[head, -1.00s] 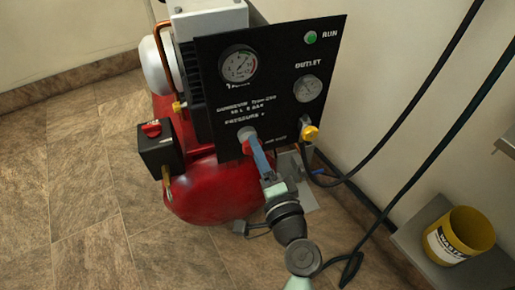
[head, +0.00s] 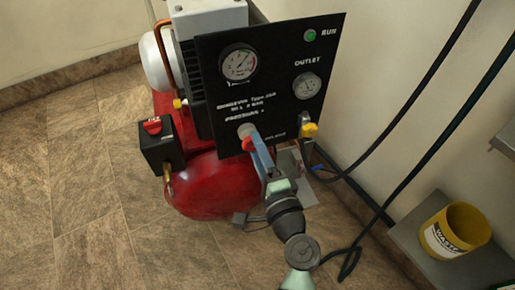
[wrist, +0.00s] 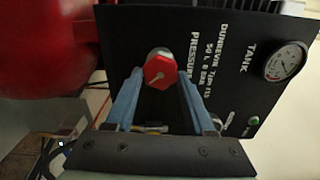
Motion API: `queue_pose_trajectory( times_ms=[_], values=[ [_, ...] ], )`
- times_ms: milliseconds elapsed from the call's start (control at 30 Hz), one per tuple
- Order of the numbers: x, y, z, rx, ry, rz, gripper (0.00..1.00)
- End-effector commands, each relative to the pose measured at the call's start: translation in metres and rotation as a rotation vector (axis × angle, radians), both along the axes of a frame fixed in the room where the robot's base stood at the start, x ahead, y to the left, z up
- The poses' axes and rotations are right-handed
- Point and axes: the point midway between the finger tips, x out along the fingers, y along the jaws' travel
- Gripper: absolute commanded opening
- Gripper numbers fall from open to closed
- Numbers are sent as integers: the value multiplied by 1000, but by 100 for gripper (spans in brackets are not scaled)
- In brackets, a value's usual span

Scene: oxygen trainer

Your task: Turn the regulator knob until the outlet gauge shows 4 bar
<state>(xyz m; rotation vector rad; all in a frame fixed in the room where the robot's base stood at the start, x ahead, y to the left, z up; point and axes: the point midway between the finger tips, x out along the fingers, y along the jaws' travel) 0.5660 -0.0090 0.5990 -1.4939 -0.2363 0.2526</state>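The red regulator knob (head: 247,144) sits low on the black panel (head: 215,70) of the compressor. In the wrist view its hexagonal red face (wrist: 160,71) lies between my two blue fingertips. My gripper (head: 254,146) reaches the knob from the front; it also shows in the wrist view (wrist: 160,76). The fingers are apart, one on each side of the knob, with narrow gaps seeming to show; contact is unclear. The outlet gauge (head: 307,86) is on the panel's right side; its needle is too small to read. I cannot make it out in the wrist view.
The tank gauge (head: 238,63) and green run light (head: 310,35) are on the same panel. A yellow fitting (head: 310,130) with a black hose is right of the knob. The red tank (head: 205,188) is below. A yellow waste bin (head: 455,231) stands on a shelf at right.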

Motion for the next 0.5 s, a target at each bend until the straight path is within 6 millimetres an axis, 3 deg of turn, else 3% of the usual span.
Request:
queue_pose_trajectory(
  times_ms=[33, 133, 500],
  values=[
    [-1, 0, -1, -1, 2, -1, 64],
    [0, 0, -1, -1, 2, -1, 82],
    [-4, -1, 0, 0, 1, -1, 83]
  ],
)
